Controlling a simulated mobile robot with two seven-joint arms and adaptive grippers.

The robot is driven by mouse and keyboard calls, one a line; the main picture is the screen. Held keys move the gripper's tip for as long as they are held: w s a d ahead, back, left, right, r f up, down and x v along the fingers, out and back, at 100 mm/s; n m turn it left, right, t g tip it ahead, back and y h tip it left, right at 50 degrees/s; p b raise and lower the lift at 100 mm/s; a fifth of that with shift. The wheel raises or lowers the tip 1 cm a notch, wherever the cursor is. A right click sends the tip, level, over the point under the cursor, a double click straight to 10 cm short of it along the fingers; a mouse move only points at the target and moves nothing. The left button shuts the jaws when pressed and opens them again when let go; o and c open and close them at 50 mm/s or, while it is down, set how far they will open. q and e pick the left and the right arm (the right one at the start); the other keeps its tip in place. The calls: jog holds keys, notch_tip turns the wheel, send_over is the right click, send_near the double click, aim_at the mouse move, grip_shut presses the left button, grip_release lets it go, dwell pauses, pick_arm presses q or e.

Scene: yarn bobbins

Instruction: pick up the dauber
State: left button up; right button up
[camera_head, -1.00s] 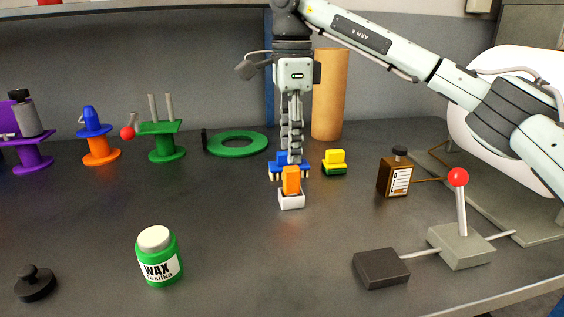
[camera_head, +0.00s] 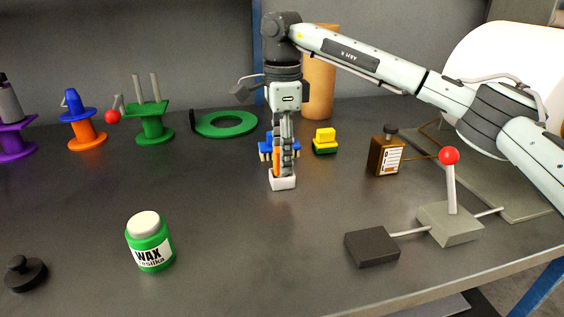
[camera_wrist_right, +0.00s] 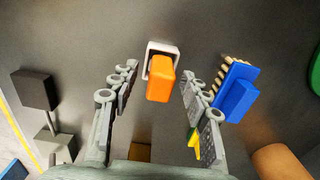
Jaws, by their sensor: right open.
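An orange block (camera_wrist_right: 160,80) sits in a small white holder (camera_head: 283,183) on the table; it is likely the dauber, though no label shows. My right gripper (camera_head: 284,165) points down over it and hides most of the orange part in the head view. In the right wrist view my right gripper (camera_wrist_right: 159,78) is open, with one finger on each side of the orange block and gaps between. The fingers do not look closed on it. My left gripper is not in view.
A blue brush (camera_head: 265,148) stands close beside the right gripper, with a yellow-green block (camera_head: 325,141) to the right. A brown bottle (camera_head: 386,155), a red-knobbed lever (camera_head: 450,200) and a wax jar (camera_head: 150,244) stand around. The front middle of the table is clear.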

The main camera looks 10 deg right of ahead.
grip_shut()
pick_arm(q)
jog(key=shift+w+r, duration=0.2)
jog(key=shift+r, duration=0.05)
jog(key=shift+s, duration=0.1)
pick_arm(e)
jog(key=shift+r, duration=0.1)
jog(key=shift+r, duration=0.5)
notch_tip(320, 180, up, 3)
jog(key=shift+f, duration=0.15)
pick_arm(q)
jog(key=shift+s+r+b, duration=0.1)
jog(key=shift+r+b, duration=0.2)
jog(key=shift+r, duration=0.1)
pick_arm(e)
jog(key=a+r, duration=0.7)
jog(key=a, duration=0.4)
jog(key=shift+a, duration=0.35)
